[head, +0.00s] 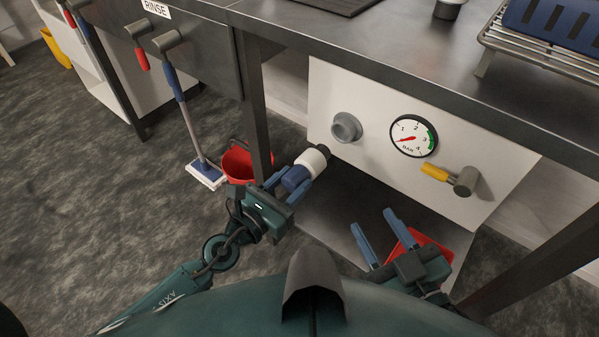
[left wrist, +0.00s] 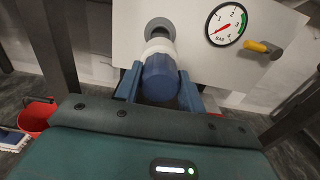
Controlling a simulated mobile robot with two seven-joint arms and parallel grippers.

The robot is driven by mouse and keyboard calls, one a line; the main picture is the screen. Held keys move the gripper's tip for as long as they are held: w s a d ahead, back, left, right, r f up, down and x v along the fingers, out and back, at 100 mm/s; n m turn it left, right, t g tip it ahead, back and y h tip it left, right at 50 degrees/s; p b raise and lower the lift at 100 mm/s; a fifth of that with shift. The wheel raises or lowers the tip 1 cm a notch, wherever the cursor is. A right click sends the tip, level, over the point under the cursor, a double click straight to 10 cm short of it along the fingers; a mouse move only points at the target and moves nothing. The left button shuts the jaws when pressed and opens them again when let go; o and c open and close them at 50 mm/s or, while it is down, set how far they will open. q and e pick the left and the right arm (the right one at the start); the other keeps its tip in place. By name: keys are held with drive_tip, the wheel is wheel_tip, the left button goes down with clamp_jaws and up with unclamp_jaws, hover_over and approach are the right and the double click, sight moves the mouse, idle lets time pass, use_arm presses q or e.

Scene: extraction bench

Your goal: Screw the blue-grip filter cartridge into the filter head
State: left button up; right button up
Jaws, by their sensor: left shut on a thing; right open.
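The filter cartridge (head: 314,161) has a white body, a dark far end and a blue grip (head: 295,178). My left gripper (head: 288,182) is shut on the blue grip and holds the cartridge in the air, tilted up to the right. The grey round filter head (head: 346,127) sits on the white panel, and the cartridge is apart from it in the head view. In the left wrist view the blue grip (left wrist: 160,78) lies between the fingers, with the filter head (left wrist: 159,29) behind it. My right gripper (head: 378,238) is open and empty, below the panel.
The white panel (head: 330,85) also carries a pressure gauge (head: 413,137) and a yellow-handled valve (head: 437,173). A dark table leg (head: 256,110) stands left of the cartridge. A red bucket (head: 238,165) and a mop (head: 205,170) stand behind it. A red tray (head: 408,246) lies by my right gripper.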

sight(317, 156)
use_arm(q)
drive_tip(key=shift+s+a, duration=0.15)
drive_tip(key=shift+s, duration=0.05)
drive_tip(key=shift+x, duration=2.95)
drive_tip(key=shift+r, duration=0.1)
drive_tip(key=shift+x, duration=1.8)
